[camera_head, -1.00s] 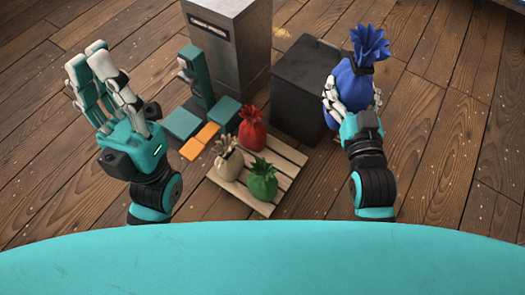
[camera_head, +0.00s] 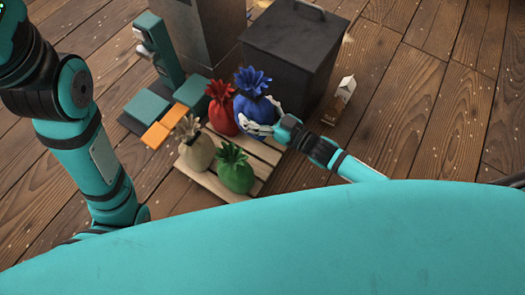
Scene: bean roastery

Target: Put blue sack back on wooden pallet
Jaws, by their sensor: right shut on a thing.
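The blue sack (camera_head: 256,110) is upright at the far right corner of the wooden pallet (camera_head: 206,181). My right gripper (camera_head: 262,127) is shut on its near right side. I cannot tell whether the sack's base, partly hidden by the fingers, touches the slats. A red sack (camera_head: 220,114), a beige sack (camera_head: 197,154) and a green sack (camera_head: 236,176) stand on the pallet, the red one close to the blue one's left side. My left arm (camera_head: 70,130) shows at the left, with its gripper's fingers out of the picture.
A dark lidded bin (camera_head: 291,60) stands just behind the blue sack. A carton (camera_head: 338,97) stands on the floor right of it. A teal and orange station (camera_head: 157,112) is left of the pallet, beside a grey cabinet (camera_head: 197,32). The floor at the right is clear.

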